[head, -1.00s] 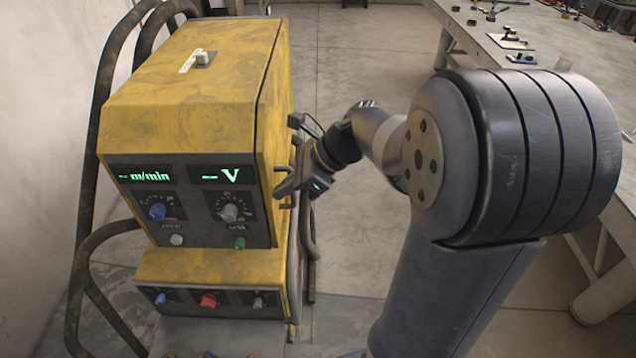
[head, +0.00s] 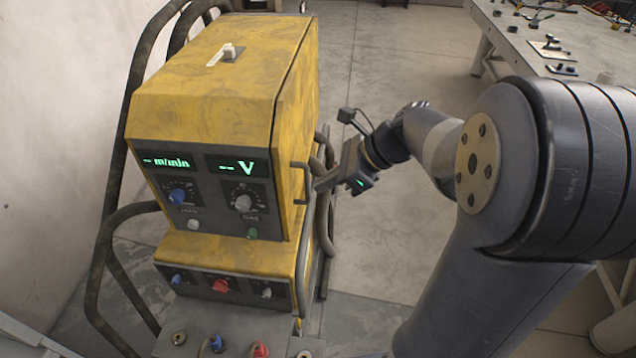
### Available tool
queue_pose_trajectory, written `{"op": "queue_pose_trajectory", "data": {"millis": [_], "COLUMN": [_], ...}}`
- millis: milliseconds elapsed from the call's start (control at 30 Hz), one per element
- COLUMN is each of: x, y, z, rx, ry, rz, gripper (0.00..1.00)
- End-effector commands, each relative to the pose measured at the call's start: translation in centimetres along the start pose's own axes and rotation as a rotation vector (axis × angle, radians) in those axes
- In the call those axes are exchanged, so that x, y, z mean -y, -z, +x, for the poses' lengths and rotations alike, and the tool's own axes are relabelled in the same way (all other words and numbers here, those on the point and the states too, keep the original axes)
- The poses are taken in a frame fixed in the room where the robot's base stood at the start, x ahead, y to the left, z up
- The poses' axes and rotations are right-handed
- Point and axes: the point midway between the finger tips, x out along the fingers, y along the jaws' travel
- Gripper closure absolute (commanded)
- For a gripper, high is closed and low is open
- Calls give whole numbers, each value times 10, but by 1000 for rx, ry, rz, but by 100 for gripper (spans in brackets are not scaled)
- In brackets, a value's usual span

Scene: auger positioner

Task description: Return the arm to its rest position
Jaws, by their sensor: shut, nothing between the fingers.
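My arm reaches in from the right of the head view, bent at a large dark joint, with its end toward the yellow machine. My gripper (head: 322,184) is shut and empty. It points left, beside the machine's right side near a dark handle (head: 300,183); I cannot tell whether it touches the handle. A small camera on a bracket sits above the gripper. The yellow machine (head: 215,95) stands at the left, with lit green displays, a blue knob (head: 177,195) and a grey knob (head: 243,203).
Dark tube rails (head: 108,215) and hoses flank the machine. A grey workbench (head: 520,40) with tools stands at the back right. A white wall (head: 60,120) is at the left. Concrete floor (head: 400,75) between machine and bench is open.

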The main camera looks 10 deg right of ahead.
Motion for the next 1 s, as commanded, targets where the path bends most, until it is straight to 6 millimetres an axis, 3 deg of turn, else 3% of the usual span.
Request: {"op": "queue_pose_trajectory", "data": {"millis": [200, 400, 633, 1000], "x": [2, 2, 2, 1], "y": [2, 2, 2, 1], "z": [-44, -72, -82, -75], "rx": [-3, -3, -4, -3], "ry": [6, 4, 1, -2], "rz": [1, 0, 1, 0], "gripper": [100, 100, 100, 100]}}
